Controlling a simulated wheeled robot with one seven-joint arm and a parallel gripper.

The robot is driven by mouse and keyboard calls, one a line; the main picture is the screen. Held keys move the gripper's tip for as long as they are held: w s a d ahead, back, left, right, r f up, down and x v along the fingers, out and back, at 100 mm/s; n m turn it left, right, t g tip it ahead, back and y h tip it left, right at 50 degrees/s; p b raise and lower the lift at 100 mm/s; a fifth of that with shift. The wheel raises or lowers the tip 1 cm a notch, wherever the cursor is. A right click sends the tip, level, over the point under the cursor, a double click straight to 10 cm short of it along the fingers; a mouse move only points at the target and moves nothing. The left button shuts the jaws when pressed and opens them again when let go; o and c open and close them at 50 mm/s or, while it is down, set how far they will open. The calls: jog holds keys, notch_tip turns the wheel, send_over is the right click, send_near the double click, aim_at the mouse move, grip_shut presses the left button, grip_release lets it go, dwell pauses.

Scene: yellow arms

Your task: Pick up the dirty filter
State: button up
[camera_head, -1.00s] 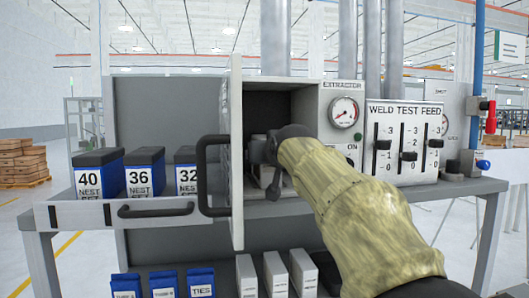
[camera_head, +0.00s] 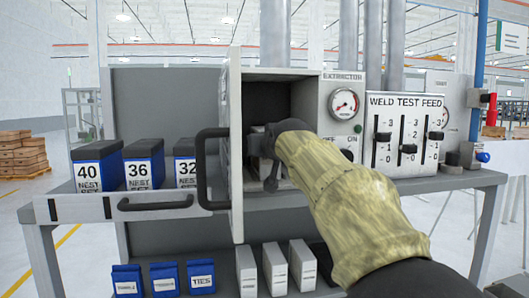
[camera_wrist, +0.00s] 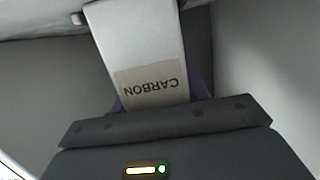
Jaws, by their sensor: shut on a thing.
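The extractor cabinet (camera_head: 343,77) stands on the bench with its door (camera_head: 236,150) swung open toward me. My gripper (camera_head: 268,148) is inside the opening, at the end of my yellow-sleeved arm. In the wrist view a pale grey box-shaped filter (camera_wrist: 142,45) with a tan label reading CARBON, upside down, is at my gripper (camera_wrist: 160,110). My gripper is shut on this filter. In the head view my wrist hides most of the filter, and only a pale part shows below it. I cannot tell from its surface whether it is dirty.
Blue boxes (camera_head: 145,168) marked 40, 36 and 32 stand left of the door. Blue packets (camera_head: 164,278) and white boxes (camera_head: 274,268) are on the lower shelf. The WELD TEST FEED panel (camera_head: 404,135) is to the right. The door handle (camera_head: 202,170) sticks out leftward.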

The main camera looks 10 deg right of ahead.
jog(key=shift+r+b, duration=0.1)
jog(key=shift+b, duration=0.2)
jog(key=shift+s+r+b, duration=0.15)
jog(key=shift+b, duration=0.15)
notch_tip(320, 180, up, 6)
jog(key=shift+f, duration=0.1)
jog(key=s+b, duration=0.8)
jog(key=s, duration=1.1)
jog(key=shift+s+r, duration=0.35)
jog(key=shift+s, duration=0.05)
